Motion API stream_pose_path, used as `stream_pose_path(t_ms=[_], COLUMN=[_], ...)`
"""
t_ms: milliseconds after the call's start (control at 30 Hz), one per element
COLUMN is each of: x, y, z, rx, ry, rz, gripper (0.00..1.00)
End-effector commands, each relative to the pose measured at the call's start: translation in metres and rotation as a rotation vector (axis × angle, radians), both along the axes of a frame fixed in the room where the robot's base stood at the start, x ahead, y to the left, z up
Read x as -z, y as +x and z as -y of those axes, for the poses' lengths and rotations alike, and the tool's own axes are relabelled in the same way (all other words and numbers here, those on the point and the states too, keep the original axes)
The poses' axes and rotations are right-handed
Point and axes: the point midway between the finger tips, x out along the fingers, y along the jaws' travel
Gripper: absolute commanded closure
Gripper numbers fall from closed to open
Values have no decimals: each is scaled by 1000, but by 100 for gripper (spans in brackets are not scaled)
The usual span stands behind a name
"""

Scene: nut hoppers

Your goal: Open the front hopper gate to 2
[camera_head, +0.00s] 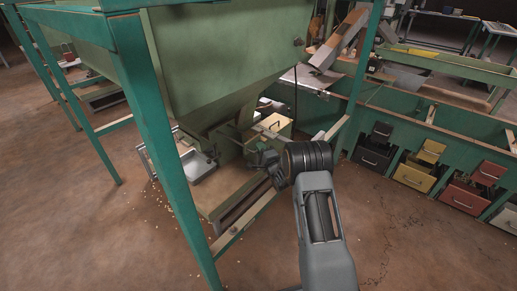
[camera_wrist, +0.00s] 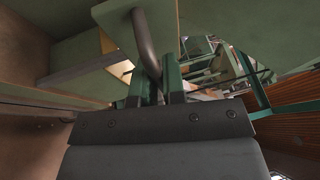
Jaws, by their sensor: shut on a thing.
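The front hopper (camera_head: 225,55) is a large green funnel on teal legs. Its gate housing (camera_head: 226,142) sits at the narrow bottom. My gripper (camera_head: 258,158) reaches in from the right beside the housing. In the wrist view my gripper (camera_wrist: 160,82) is shut on a grey, bent rod-like gate handle (camera_wrist: 146,42), which runs up from between the fingers beside a green plate (camera_wrist: 112,18). The gate's opening and any number marks are hidden or too small to read, so I cannot tell the gate's setting.
A metal tray (camera_head: 202,166) stands left of the gate on a low platform. Teal legs (camera_head: 165,130) frame the hopper closely. A yellow box (camera_head: 276,124) sits behind my gripper. Coloured drawers (camera_head: 413,176) line the right. Floor at lower left is open, with scattered nuts.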

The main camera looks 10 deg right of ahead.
Motion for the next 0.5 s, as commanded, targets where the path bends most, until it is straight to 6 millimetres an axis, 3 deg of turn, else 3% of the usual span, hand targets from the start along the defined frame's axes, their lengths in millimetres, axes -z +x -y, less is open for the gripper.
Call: stream_pose_path(t_ms=[267,500], x=[0,0], y=[1,0], z=[-2,-1], rx=[1,2], ry=[1,1], rz=[1,1], gripper=[65,65])
